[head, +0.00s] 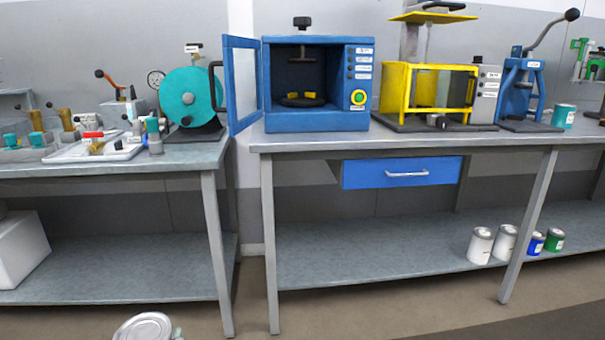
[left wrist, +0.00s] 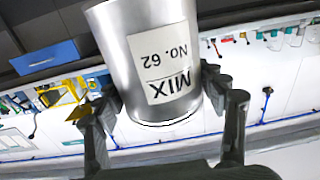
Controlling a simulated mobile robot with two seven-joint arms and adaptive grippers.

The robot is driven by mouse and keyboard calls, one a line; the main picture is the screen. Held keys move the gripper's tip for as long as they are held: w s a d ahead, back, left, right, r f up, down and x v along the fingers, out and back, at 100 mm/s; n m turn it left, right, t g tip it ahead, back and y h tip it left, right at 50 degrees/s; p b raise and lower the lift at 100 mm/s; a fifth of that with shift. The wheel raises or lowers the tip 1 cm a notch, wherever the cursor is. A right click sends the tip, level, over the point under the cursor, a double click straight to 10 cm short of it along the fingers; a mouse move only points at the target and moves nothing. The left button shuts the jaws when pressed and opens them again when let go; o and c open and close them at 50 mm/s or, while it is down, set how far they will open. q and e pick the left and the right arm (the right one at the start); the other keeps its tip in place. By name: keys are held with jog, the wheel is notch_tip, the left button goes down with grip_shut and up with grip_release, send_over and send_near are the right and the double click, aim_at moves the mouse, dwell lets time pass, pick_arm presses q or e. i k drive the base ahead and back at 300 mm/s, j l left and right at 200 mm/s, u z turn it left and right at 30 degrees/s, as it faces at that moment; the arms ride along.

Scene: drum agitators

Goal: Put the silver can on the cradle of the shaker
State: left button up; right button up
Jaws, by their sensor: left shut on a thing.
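The silver can (head: 145,328) shows only its lid and upper part at the bottom edge of the head view. In the left wrist view the silver can (left wrist: 120,45) appears upside down, with a white "MIX No. 62" label. My left gripper (left wrist: 163,92) is shut on it, one finger on each side. The can is well in front of the benches. I cannot tell for sure which machine is the shaker. A blue machine (head: 315,122) has its door open and a round platform with yellow blocks inside. A yellow-framed machine (head: 405,113) has a raised yellow lid. My right gripper is out of view.
The blue door (head: 242,85) swings out to the left. A blue lever machine (head: 518,92) and a teal can (head: 563,116) stand at right. A teal drum machine (head: 192,97) and a white tray (head: 90,152) crowd the left bench. Several cans, including a white one (head: 480,246), stand below.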

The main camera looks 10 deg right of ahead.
aim_at(302, 100)
jog(key=i+l+z, duration=0.25)
jog(key=i+l, duration=0.45)
